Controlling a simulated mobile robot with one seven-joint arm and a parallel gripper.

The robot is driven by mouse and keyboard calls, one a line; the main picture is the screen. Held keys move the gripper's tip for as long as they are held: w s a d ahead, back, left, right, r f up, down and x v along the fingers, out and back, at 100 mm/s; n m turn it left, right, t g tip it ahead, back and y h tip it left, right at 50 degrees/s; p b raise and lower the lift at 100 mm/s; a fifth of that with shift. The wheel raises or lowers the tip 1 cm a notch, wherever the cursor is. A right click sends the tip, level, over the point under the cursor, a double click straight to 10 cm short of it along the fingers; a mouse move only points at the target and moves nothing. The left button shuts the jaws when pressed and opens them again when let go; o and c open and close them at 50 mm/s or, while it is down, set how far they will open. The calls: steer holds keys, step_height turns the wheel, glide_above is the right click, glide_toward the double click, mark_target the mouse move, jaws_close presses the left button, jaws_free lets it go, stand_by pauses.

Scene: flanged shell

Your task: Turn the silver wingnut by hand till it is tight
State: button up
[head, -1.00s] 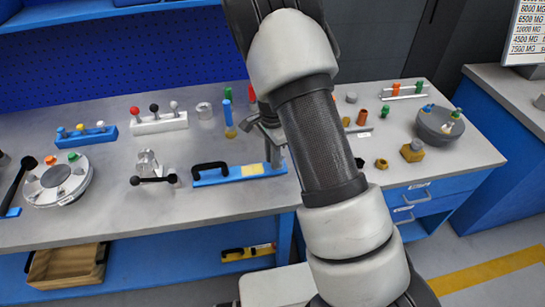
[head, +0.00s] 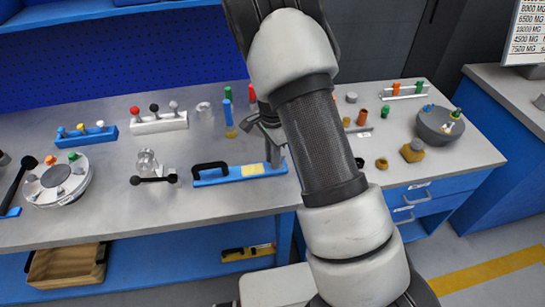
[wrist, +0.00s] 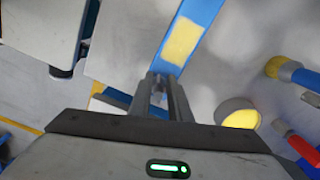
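A round pale flanged shell (head: 45,197) sits at the left of the bench. An orange, a green and small grey-silver pieces stand on it. One silver-grey piece (head: 62,190) near its front may be the silver wingnut, but it is too small to be sure. My gripper (head: 275,160) hangs over the bench's front middle, well to the right of the shell, partly hidden by my arm. The shell is not in the wrist view.
A blue bar with a black handle (head: 208,180) lies near the front edge, left of my gripper. A clear-grey part with a black bar (head: 148,168) stands between it and the shell. Racks of coloured knobs (head: 158,126) stand behind. A dark round part (head: 437,133) is at the right.

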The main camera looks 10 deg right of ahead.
steer(key=shift+o, duration=0.7)
step_height(320, 180, up, 18)
steer(key=p, duration=0.1)
steer(key=shift+f, duration=0.2)
